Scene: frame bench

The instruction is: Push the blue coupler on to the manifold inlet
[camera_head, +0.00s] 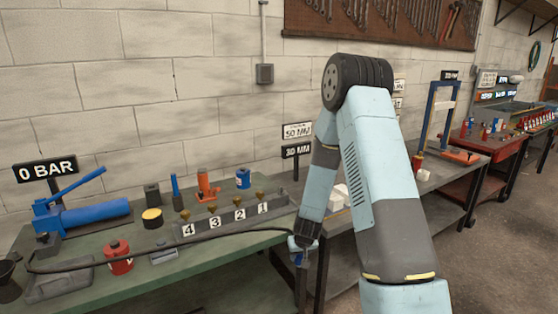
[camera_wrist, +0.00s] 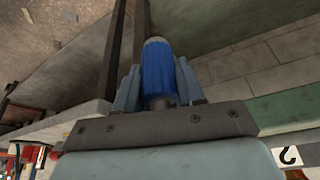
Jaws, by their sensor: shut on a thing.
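My gripper (camera_head: 302,243) hangs just off the front edge of the green bench, to the right of the manifold. In the wrist view my gripper (camera_wrist: 158,84) is shut on the blue coupler (camera_wrist: 158,66), with a finger on each side of it. Only a small blue part of the coupler (camera_head: 300,259) shows in the head view. The grey manifold (camera_head: 205,234) lies on the bench with labels 4, 3, 2 and 1 and brass fittings on top. The coupler is apart from it. I cannot make out the inlet clearly.
A black hose (camera_head: 150,256) runs from the left across the bench towards my gripper. A blue pump (camera_head: 85,216) stands at the left under a 0 BAR sign (camera_head: 45,170).

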